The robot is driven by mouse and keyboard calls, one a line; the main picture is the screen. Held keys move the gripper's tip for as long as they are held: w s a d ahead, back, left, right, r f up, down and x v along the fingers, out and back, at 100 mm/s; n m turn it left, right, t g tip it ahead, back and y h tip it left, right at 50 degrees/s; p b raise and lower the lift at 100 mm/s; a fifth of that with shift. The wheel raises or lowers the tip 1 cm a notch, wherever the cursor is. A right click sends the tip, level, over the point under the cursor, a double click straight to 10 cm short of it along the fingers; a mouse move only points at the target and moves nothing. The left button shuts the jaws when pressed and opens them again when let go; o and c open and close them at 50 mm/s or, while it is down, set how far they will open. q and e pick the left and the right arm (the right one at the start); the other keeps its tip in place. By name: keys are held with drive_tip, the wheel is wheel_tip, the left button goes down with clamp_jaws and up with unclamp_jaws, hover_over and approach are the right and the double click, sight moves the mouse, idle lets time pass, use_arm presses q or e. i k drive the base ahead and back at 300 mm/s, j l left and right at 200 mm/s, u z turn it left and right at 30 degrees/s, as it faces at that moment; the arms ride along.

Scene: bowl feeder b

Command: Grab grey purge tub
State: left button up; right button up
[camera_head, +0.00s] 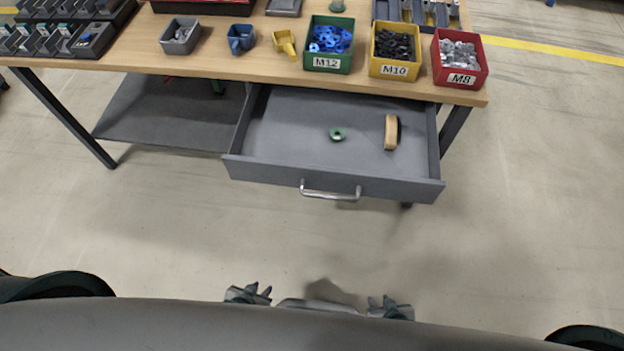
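A small grey open tub (181,36), which I take to be the purge tub, stands upright on the wooden table at the upper left. Some small grey bits show inside it. My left gripper (259,290) is low in the picture, far from the tub and in front of the table. Its two fingertips stand apart with nothing between them. My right gripper (381,303) is to its right, also low, with its fingertips apart and empty.
The table (290,67) also bears a blue scoop (240,38), a yellow scoop (285,44), and green (328,62), yellow (393,70) and red (459,78) bins. A drawer (290,178) juts out, holding a green ring (337,134) and a wooden piece (391,132).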

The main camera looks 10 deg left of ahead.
sight(181, 34)
drive_tip(key=i+u, duration=0.2)
drive_tip(key=u, duration=0.15)
drive_tip(key=i+l+u, duration=0.15)
drive_tip(key=u, duration=0.2)
